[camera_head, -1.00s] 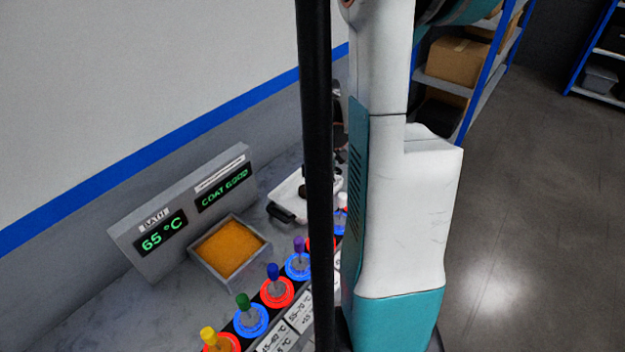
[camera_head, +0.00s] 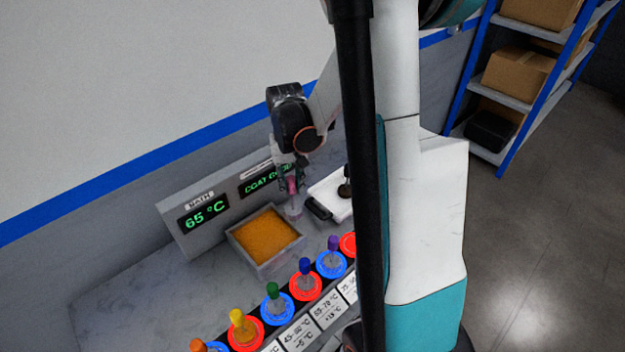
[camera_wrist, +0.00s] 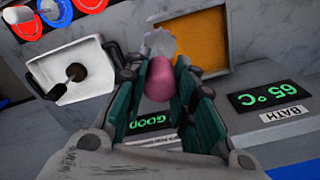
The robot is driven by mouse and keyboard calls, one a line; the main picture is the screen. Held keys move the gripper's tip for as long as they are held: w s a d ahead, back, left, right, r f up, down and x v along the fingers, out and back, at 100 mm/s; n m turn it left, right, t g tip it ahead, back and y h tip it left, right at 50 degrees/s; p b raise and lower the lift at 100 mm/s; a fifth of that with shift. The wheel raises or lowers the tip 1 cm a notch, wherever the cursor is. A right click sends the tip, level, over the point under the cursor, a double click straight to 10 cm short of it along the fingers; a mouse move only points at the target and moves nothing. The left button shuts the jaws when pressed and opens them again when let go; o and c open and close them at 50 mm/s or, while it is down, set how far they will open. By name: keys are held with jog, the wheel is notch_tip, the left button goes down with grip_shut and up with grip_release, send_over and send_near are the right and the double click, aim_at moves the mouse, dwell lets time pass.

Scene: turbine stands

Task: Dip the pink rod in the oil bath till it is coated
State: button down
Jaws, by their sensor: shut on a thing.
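My gripper (camera_head: 291,178) is shut on the pink rod (camera_head: 293,187). The rod's pink handle (camera_wrist: 158,80) lies between the green-padded fingers in the wrist view. Its pale grey, translucent lower end (camera_head: 293,209) points down and shows no clear orange coat. The oil bath (camera_head: 236,249) is a square grey tray of orange liquid. The rod's lower end appears by the bath's back right corner, outside the orange surface in the head view. In the wrist view the end sits beside the bath's edge (camera_wrist: 228,70). Its exact height is unclear.
A grey display (camera_head: 170,219) behind the bath reads 65 °C, and a partly covered second panel reads COAT GOOD. A white tray (camera_head: 323,199) with a dark-knobbed item stands to the right. Several coloured-handled rods stand in red and blue rings in front, including a green one (camera_head: 272,290).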

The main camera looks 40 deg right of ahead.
jog(key=w+a+p, duration=0.1)
jog(key=w+a, duration=0.6)
notch_tip(320, 180, down, 9)
jog(key=b, duration=0.7)
jog(key=shift+s+r, duration=0.2)
jog(key=shift+a, duration=0.1)
notch_tip(320, 180, down, 8)
jog(key=b, duration=0.6)
jog(key=shift+r+b, duration=0.15)
jog(key=shift+b, duration=0.25)
jog(key=shift+r, duration=0.1)
